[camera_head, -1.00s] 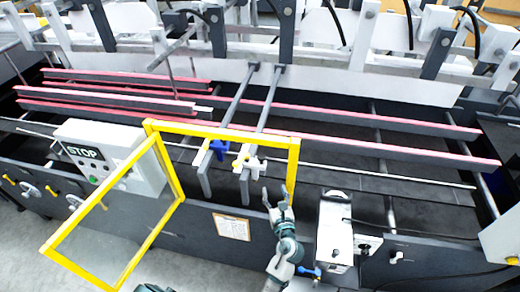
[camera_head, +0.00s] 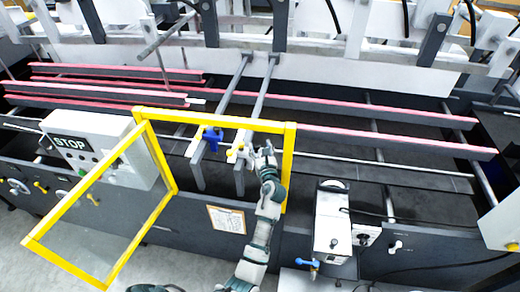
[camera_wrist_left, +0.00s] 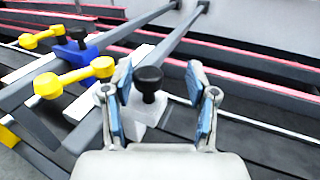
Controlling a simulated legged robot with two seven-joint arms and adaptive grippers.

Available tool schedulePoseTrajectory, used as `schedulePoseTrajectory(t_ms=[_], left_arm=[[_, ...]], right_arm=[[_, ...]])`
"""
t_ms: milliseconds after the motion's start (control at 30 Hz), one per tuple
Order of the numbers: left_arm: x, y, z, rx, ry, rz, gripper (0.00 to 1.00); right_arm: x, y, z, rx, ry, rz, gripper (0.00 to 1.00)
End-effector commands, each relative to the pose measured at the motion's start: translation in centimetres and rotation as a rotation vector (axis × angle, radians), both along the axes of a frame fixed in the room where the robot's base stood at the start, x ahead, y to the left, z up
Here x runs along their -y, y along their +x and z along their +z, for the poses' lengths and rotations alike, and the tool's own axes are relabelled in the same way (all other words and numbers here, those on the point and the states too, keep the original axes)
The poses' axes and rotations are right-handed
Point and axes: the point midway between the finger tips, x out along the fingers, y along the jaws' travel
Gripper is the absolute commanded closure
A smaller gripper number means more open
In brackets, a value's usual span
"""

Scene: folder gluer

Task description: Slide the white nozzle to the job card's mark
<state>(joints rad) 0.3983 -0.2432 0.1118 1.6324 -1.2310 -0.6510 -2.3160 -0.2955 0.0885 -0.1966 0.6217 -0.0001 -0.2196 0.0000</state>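The white nozzle (camera_head: 242,152) sits on the right one of two grey bars inside the yellow frame. In the left wrist view, the white nozzle (camera_wrist_left: 140,118) has an upright black knob (camera_wrist_left: 148,82) and a yellow lever beside it. My left gripper (camera_head: 262,156) is at the nozzle's right side in the head view. In the wrist view, my left gripper (camera_wrist_left: 165,98) is open, with the black knob between its fingers; contact cannot be told. The job card (camera_head: 227,219) hangs on the machine's front panel; its mark is too small to read. My right gripper is out of view.
A blue nozzle (camera_head: 212,134) sits on the left bar, close to the white one. The yellow guard frame (camera_head: 290,150) surrounds the nozzle area, with its open door at left. A STOP box (camera_head: 95,145) stands left and a grey unit (camera_head: 330,215) right.

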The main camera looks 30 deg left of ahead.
Motion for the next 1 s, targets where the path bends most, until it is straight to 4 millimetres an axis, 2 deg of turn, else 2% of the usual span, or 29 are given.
schedulePoseTrajectory(t_ms=[167,333,367,567,600,833,1000], left_arm=[[-1.0,0.5,-0.1,0.001,-0.004,0.001,0.43],[-0.9,0.5,0.0,0.0,-0.004,0.001,0.43],[-0.8,0.5,0.0,0.0,-0.004,0.001,0.48],[-0.4,0.4,0.1,0.0,0.002,0.004,0.98],[-0.4,0.4,0.1,-0.001,0.003,0.005,1.0],[-0.4,0.4,0.2,0.001,0.002,0.0,1.0],[-0.4,0.7,0.6,0.001,0.003,-0.003,1.0]], right_arm=[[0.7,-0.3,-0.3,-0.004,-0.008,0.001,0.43],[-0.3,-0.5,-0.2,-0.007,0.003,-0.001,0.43],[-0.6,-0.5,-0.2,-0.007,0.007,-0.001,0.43],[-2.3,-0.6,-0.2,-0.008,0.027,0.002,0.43],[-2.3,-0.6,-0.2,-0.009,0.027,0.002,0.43],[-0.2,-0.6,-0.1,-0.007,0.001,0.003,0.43],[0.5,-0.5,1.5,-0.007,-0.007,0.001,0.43]])
